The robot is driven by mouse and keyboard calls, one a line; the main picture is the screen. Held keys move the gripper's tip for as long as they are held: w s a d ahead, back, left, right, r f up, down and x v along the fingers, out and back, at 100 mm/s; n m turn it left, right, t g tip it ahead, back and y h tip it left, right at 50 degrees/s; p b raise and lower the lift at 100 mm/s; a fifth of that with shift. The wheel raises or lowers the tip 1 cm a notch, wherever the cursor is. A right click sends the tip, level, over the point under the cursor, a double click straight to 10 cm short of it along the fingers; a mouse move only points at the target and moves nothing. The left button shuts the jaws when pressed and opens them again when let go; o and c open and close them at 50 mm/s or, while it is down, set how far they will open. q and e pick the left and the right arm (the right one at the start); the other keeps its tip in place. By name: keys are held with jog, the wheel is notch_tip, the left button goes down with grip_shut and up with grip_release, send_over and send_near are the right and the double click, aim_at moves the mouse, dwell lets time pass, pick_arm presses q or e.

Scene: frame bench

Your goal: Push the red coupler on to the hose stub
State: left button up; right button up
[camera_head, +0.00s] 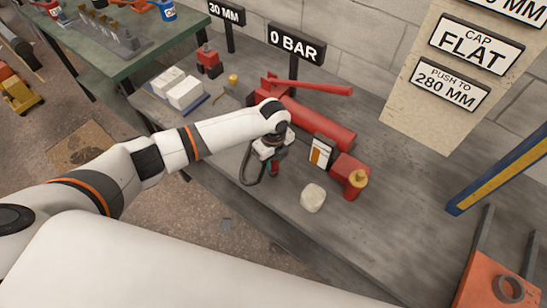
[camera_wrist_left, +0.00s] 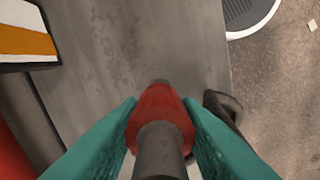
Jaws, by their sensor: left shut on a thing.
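The red coupler (camera_wrist_left: 160,108) is between the teal fingers of my left gripper (camera_wrist_left: 160,125) in the left wrist view, and a dark hose runs from it toward the camera. In the head view, my left gripper (camera_head: 272,178) points down at the bench beside the red pump (camera_head: 325,125), with the black hose (camera_head: 246,168) looping at its left. A small dark tip shows at the coupler's far end. A dark rounded piece (camera_wrist_left: 224,104) lies just right of it; I cannot tell whether either is the hose stub. My right gripper is not in view.
The grey bench (camera_head: 390,240) is clear toward the front right. A pale lump (camera_head: 312,198) and a red block with a brass cap (camera_head: 358,179) are right of the gripper. The bench edge is close on its left. Signs stand behind, including "0 BAR" (camera_head: 296,45).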

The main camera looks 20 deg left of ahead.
pick_arm(q)
jog(key=shift+f+b, duration=0.3)
jog(key=shift+f, duration=0.25)
jog(key=o, duration=1.2)
jog(key=shift+c, duration=0.2)
notch_tip(320, 180, up, 12)
jog(key=shift+b, duration=0.55)
jog(key=shift+f, duration=0.1)
